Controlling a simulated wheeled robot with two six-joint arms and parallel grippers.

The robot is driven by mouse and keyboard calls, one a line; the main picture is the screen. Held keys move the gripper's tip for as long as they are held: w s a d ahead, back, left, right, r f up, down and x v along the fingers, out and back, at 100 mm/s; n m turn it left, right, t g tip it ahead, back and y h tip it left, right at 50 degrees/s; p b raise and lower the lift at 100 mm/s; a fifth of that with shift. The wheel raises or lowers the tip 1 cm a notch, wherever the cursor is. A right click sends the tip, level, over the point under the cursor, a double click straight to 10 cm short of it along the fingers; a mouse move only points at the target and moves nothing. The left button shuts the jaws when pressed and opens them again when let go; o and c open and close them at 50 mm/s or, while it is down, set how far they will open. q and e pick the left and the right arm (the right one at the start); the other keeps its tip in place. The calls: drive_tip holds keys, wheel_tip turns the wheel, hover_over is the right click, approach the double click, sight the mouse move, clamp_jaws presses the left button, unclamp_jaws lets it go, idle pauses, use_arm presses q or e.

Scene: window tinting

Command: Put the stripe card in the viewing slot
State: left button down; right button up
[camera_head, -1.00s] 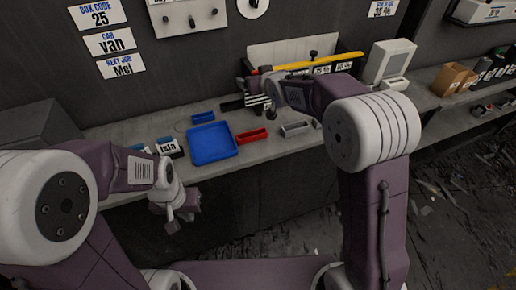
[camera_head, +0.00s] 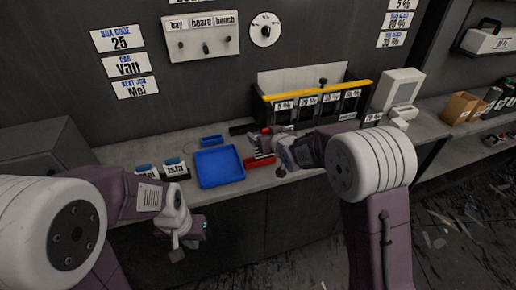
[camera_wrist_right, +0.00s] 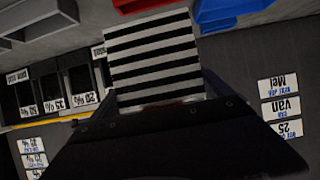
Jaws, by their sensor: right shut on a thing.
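The stripe card (camera_wrist_right: 155,60), black and white striped, is held in my right gripper (camera_wrist_right: 160,103) and fills the top middle of the right wrist view. In the head view a small part of the stripe card (camera_head: 263,156) shows by my right gripper (camera_head: 273,149), over or close to the red tray. A rack (camera_head: 315,104) with a yellow bar and several percent-labelled slots stands behind it on the bench. I cannot tell which part is the viewing slot. My left gripper (camera_head: 189,243) hangs in front of the bench, apart from these things; its finger gap is unclear.
A blue tray (camera_head: 220,181), a red tray (camera_head: 256,172) and a small blue tray (camera_head: 212,141) lie on the bench. Name-labelled blocks (camera_head: 176,170) stand left of them. A white device (camera_head: 398,91) stands right of the rack. My right arm hides part of the bench.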

drive_tip(key=a+f, duration=0.1)
drive_tip(key=f, duration=0.1)
drive_tip(key=w+a+f, duration=0.1)
drive_tip(key=f, duration=0.1)
drive_tip(key=w+a+f, duration=0.1)
drive_tip(key=f, duration=0.1)
drive_tip(key=shift+w+f, duration=0.1)
drive_tip(key=shift+w, duration=0.15)
drive_tip(key=shift+f, duration=0.1)
drive_tip(key=o, duration=1.2)
drive_tip(key=shift+r+p, duration=0.25)
drive_tip(key=shift+p, duration=0.05)
drive_tip(key=shift+s+d+r, duration=0.1)
drive_tip(key=shift+s, duration=0.25)
drive_tip(key=v, duration=1.1)
drive_tip(key=shift+s+b, duration=0.2)
drive_tip(key=shift+b, duration=0.25)
